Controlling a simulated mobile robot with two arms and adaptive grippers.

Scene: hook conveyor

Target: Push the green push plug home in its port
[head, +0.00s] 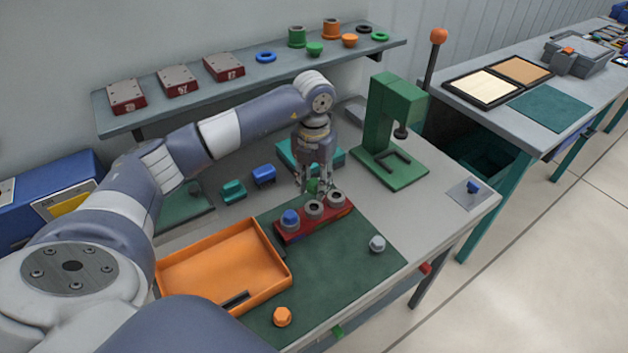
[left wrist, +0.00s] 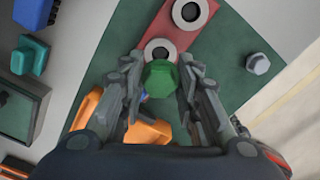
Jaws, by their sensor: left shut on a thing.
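The green push plug (head: 313,186) is held between the fingers of my left gripper (head: 314,184), above the red port block. It also shows in the left wrist view (left wrist: 161,78), with a finger on each side. The red port block (head: 318,222) lies on the green mat and has a row of round grey ports. A blue plug (head: 290,218) sits in its left port. The middle port (head: 314,208) and the right port (head: 337,198) look empty. The green plug is apart from the ports in the head view. My right gripper is not in view.
An orange tray (head: 225,268) lies left of the block. A grey plug (head: 377,243) and an orange plug (head: 282,316) stand on the mat (head: 335,275). A green press (head: 390,130) stands behind right. Blue and teal pieces (head: 263,175) (head: 233,190) lie behind left.

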